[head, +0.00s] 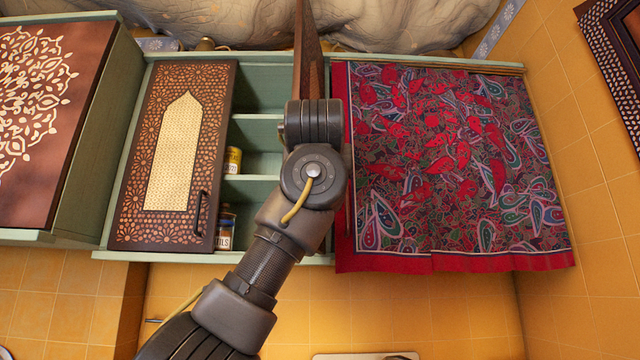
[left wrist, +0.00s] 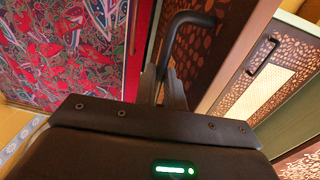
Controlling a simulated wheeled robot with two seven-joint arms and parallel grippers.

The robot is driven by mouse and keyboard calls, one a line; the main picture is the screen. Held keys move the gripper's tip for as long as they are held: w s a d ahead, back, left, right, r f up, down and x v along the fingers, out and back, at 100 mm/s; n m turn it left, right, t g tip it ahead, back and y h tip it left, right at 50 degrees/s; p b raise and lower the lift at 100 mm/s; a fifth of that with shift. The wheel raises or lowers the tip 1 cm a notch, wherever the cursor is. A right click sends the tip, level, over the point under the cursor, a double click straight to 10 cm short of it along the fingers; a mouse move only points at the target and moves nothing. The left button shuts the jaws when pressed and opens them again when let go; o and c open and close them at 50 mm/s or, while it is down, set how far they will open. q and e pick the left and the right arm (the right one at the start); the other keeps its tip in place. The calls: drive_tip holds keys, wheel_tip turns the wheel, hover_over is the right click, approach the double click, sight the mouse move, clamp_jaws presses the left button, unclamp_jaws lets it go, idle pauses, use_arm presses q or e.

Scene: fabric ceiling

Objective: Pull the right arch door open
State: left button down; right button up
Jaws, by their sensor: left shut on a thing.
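The right arch door (head: 309,50) stands swung out from the green cabinet, seen nearly edge-on in the head view. Its patterned brown face also shows in the left wrist view (left wrist: 215,55). My left gripper (left wrist: 164,82) is shut on the dark curved handle (left wrist: 190,20) of this door in the left wrist view. In the head view, my left arm and wrist hide the fingers, the handle and the lower part of the door. My right gripper is not in view.
The left arch door (head: 172,150) is closed, with a black handle (head: 198,213). Between the doors, open shelves hold a yellow tin (head: 233,160) and a jar (head: 226,232). A red paisley curtain (head: 450,165) hangs close on the right.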

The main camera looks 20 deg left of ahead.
use_arm(q)
drive_tip(key=shift+d+r, duration=0.1)
drive_tip(key=shift+r, duration=0.1)
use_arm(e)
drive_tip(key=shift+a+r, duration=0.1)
use_arm(q)
drive_tip(key=c, duration=1.8)
unclamp_jaws()
drive_tip(key=o, duration=0.3)
drive_tip(key=shift+w+f, duration=0.2)
drive_tip(key=shift+w, duration=0.05)
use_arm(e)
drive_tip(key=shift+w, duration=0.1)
use_arm(q)
drive_tip(key=shift+s, duration=0.1)
